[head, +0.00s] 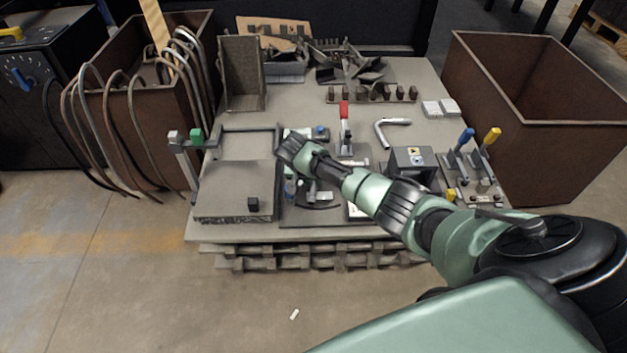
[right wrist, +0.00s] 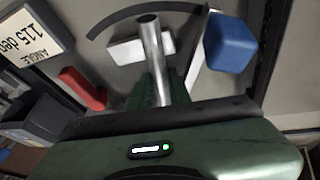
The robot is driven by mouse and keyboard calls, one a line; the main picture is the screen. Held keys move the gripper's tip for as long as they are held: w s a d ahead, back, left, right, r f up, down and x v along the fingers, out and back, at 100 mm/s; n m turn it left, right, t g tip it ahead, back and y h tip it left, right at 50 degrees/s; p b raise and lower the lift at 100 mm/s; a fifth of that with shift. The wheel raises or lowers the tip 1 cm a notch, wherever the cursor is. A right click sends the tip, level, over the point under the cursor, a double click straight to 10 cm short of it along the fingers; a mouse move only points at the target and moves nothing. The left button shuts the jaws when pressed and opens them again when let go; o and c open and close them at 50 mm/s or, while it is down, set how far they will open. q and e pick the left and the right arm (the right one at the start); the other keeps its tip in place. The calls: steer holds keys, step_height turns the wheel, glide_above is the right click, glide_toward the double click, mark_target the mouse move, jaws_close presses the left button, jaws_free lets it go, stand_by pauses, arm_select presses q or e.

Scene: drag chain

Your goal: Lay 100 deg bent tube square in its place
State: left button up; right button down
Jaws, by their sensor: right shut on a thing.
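My right gripper (right wrist: 160,88) is shut on a shiny metal tube (right wrist: 150,45) in the right wrist view. One round open end of the tube points up and away from the fingers; the rest of it is hidden behind the gripper body. Another bent metal tube (head: 394,122) lies on the table right of the red-handled clamp (head: 344,112). My left gripper is not in view.
Below the tube in the right wrist view are a white block, a curved dark strip, a blue block (right wrist: 229,43), a red block (right wrist: 83,89) and a "115 deg" label (right wrist: 37,32). Brown bins (head: 470,90) flank the table. Blue and yellow handled clamps (head: 490,140) stand at right.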

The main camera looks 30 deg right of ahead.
steer(key=c, duration=1.2)
jaws_free()
steer(key=shift+s, duration=0.1)
steer(key=shift+c, duration=0.2)
steer(key=shift+a, duration=0.1)
steer(key=shift+a+r+p, duration=0.15)
steer(key=shift+r+p, duration=0.15)
steer(key=shift+r, duration=0.05)
steer(key=p+v, duration=0.1)
steer(key=v, duration=0.2)
steer(key=shift+p, duration=0.3)
steer(key=shift+p+v, duration=0.35)
steer(key=shift+v, duration=0.55)
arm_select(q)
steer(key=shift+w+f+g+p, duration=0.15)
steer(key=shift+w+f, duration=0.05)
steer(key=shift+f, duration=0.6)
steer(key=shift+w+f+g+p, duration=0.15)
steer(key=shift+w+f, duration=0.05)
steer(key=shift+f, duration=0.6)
arm_select(e)
steer(key=shift+v, duration=1.05)
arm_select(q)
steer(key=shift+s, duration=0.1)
arm_select(e)
steer(key=shift+s+f, duration=0.1)
steer(key=shift+s, duration=0.15)
